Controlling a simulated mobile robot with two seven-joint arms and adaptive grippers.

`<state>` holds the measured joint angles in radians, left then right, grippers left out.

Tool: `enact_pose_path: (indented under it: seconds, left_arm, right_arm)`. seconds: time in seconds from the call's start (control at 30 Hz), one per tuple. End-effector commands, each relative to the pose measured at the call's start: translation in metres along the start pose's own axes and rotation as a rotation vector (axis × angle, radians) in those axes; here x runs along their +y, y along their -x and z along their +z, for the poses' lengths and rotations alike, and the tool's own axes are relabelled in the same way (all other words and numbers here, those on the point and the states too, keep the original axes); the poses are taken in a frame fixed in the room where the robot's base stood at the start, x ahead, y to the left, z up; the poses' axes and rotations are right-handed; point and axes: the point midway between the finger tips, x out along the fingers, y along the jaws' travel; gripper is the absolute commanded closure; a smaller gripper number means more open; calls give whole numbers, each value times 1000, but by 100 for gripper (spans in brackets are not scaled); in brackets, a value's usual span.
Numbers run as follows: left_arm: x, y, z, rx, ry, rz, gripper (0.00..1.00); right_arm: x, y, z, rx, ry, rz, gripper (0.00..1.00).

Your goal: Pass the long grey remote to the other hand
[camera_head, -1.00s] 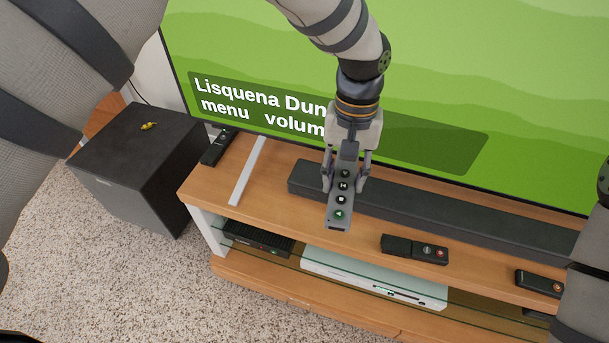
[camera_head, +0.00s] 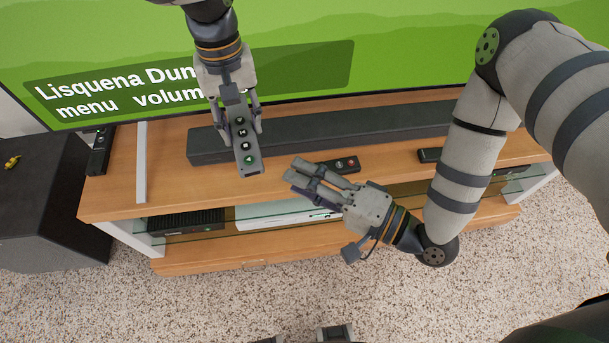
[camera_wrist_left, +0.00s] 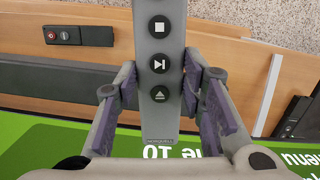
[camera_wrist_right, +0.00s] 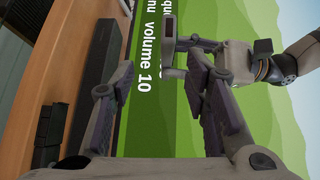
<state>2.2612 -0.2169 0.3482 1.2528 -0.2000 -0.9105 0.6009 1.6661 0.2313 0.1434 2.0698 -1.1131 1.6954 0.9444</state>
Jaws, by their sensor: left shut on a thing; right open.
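The long grey remote (camera_head: 246,150) is held in my left gripper (camera_head: 242,122), hanging in front of the TV stand with its button face towards the head camera. The left wrist view shows the remote (camera_wrist_left: 160,70) between the left fingers. My right gripper (camera_head: 303,178) is open and empty, right of the remote's lower end and a little below it in the head view, fingers pointing left. They are apart. In the right wrist view, the remote's end (camera_wrist_right: 168,30) shows beyond the open right fingers (camera_wrist_right: 160,85), with my left gripper beside it.
A white strip (camera_head: 141,165) lies there. A black subwoofer (camera_head: 45,210) stands left. Carpet in front is clear.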

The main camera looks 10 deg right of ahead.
Motion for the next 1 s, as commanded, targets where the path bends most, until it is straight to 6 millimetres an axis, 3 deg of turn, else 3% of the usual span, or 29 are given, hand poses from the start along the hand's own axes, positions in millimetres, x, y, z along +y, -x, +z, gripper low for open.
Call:
enact_pose_path:
  seconds: [0.17, 0.4, 0.6, 0.97, 1.0]
  left_arm:
    - [0, 0, 0, 1, 0, 0, 94]
    - [0, 0, 0, 1, 0, 0, 94]
    - [0, 0, 0, 0, 0, 0, 94]
    - [0, 0, 0, 0, 0, 0, 94]
    - [0, 0, 0, 0, 0, 0, 94]
  right_arm:
    - [-11, -18, -1, -5, -28, -57, 58]
    - [-14, -76, 0, -6, -26, -54, 58]
    - [-14, -110, 0, -4, -27, -49, 58]
    - [-15, -121, -1, -3, -27, -47, 58]
    - [-15, -121, -1, -3, -27, -47, 62]
